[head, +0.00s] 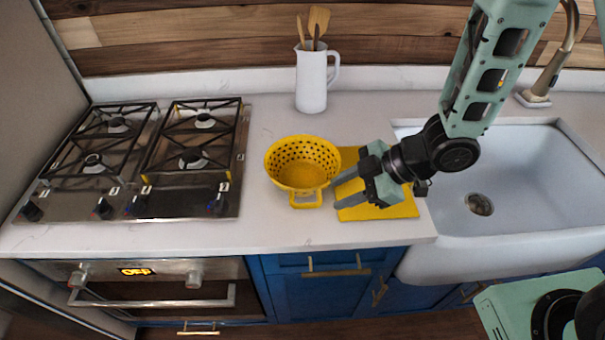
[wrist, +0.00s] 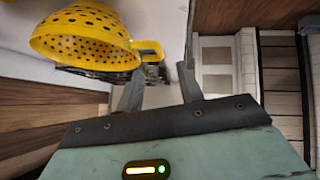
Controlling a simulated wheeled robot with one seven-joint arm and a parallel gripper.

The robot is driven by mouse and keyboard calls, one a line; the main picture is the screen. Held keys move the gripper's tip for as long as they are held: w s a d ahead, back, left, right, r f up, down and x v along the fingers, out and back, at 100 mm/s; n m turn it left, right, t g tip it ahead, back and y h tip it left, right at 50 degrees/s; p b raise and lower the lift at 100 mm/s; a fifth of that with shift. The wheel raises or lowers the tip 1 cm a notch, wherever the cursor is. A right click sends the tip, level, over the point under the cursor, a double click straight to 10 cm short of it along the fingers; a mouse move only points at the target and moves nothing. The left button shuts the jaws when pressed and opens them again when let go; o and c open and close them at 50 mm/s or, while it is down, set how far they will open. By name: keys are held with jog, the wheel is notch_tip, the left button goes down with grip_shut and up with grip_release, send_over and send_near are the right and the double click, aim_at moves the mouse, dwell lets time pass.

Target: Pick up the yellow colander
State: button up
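The yellow colander (head: 303,165) stands upright on the white counter, right of the stove. Its short loop handle (head: 306,200) points toward the counter's front edge. My gripper (head: 336,193) is open and empty just right of the handle, its fingers pointing left over the yellow board. In the wrist view the colander (wrist: 85,35) is at the upper left, and its handle (wrist: 150,49) shows beyond the tips of my open gripper (wrist: 162,72). I see no contact between the fingers and the handle.
A yellow cutting board (head: 385,207) lies under my gripper. A white pitcher with wooden utensils (head: 311,80) stands behind the colander. A gas stove (head: 190,190) is at left and a white sink (head: 520,185) at right. The counter in front of the colander is clear.

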aim_at(310, 204)
jog(key=p+x, duration=0.1)
jog(key=x, duration=0.5)
jog(key=shift+w+a+f, duration=0.1)
jog(key=shift+a+f, duration=0.15)
jog(key=shift+a, duration=0.05)
jog(key=shift+p+x, duration=1.6)
jog(key=shift+x, duration=1)
jog(key=shift+c, duration=0.4)
grip_shut()
